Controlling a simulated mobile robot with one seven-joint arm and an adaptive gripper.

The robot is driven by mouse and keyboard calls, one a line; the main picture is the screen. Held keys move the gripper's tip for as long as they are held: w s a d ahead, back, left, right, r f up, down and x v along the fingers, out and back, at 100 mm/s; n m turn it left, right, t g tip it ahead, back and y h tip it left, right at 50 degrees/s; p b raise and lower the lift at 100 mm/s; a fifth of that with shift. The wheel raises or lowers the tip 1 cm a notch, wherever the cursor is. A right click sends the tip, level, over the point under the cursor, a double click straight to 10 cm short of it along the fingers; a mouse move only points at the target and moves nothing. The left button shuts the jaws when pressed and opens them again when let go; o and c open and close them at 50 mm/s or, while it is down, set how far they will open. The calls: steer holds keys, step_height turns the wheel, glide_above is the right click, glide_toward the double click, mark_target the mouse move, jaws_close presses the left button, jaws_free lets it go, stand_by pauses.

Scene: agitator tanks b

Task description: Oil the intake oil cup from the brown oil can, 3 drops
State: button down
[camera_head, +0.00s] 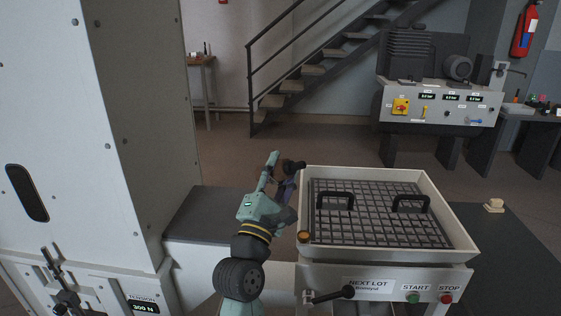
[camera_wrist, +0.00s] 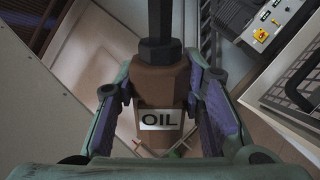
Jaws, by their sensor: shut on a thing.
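The brown oil can (camera_wrist: 172,80), with a white OIL label and a dark spout at the top of the wrist view, is between the two fingers of my gripper (camera_wrist: 165,110). The gripper is shut on its sides. In the head view my gripper (camera_head: 280,176) is raised left of the grated hopper (camera_head: 458,225); a dark part of the can (camera_head: 293,165) shows beyond the fingers. A small amber cup (camera_head: 304,237) sits at the hopper's near left corner. I see no label on it, so I cannot tell if it is the intake oil cup.
The hopper has two black handles on its grate, and a front panel (camera_head: 372,285) with START and STOP buttons and a black-knobbed lever (camera_head: 330,294). A tall white cabinet (camera_head: 95,120) stands at left. A grey control machine (camera_head: 440,105) and stairs (camera_head: 310,75) are behind.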

steer(key=shift+r+n+g+y+p, duration=0.15)
steer(key=shift+n+y+p, duration=0.95)
steer(key=shift+p, duration=1.6)
steer(key=shift+n+g+y+p, duration=0.15)
steer(key=shift+n+y+p, duration=0.45)
steer(key=shift+n+p, duration=1.55)
steer(key=shift+m+p, duration=0.5)
steer(key=shift+m, duration=0.05)
steer(key=n+y, duration=0.1)
steer(key=n, duration=0.1)
steer(key=n+g, duration=0.1)
steer(key=n, duration=0.2)
steer(key=shift+g+y, duration=0.3)
steer(key=shift+y, duration=0.1)
steer(key=shift+n, duration=0.4)
